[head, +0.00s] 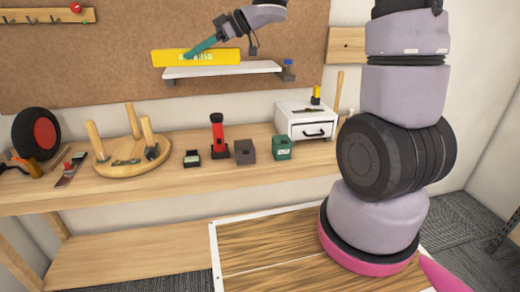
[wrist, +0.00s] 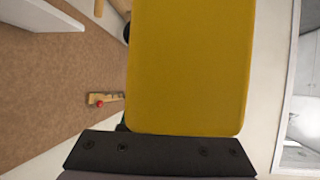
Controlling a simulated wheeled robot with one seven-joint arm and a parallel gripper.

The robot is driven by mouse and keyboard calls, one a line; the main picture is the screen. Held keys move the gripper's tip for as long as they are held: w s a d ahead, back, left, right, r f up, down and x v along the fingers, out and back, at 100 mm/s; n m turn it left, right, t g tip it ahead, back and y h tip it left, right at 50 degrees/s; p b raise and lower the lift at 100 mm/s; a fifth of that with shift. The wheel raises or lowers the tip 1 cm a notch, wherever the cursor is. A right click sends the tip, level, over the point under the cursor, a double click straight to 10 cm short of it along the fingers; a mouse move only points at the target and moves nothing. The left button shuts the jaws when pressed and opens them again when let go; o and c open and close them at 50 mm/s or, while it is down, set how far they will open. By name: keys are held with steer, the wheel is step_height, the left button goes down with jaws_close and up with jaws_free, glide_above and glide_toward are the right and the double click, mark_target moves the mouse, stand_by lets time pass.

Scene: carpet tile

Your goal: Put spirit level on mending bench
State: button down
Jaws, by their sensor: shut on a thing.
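The yellow spirit level (head: 168,58) is held up in front of the pegboard, level or nearly so, close to the white wall shelf; I cannot tell whether it touches the shelf. My gripper (head: 192,53), with teal fingers, is shut on it. In the wrist view the spirit level (wrist: 190,65) fills the middle, and the fingertips are hidden there. The wooden mending bench (head: 205,178) runs along the wall below, with several things on it.
On the bench stand a round stool-like piece (head: 120,165), a red torch (head: 218,140), small boxes and a white drawer unit (head: 305,120). The bench's front strip is mostly bare.

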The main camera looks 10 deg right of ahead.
steer(key=w+d+f+m+t+h, duration=0.3)
steer(key=w+d+f+m+h, duration=0.1)
steer(key=d+f, duration=0.4)
steer(key=w+d+f+m+t+h, duration=0.3)
steer(key=d+f+m, duration=0.3)
steer(key=d+f, duration=0.3)
steer(key=w+d+f+m+t+h, duration=0.3)
steer(key=w+d+f+m+h, duration=0.2)
steer(key=d+f, duration=0.4)
steer(key=shift+w+d+m+t, duration=0.25)
steer(key=shift+w+m+t, duration=0.1)
steer(key=shift+m+t, duration=0.05)
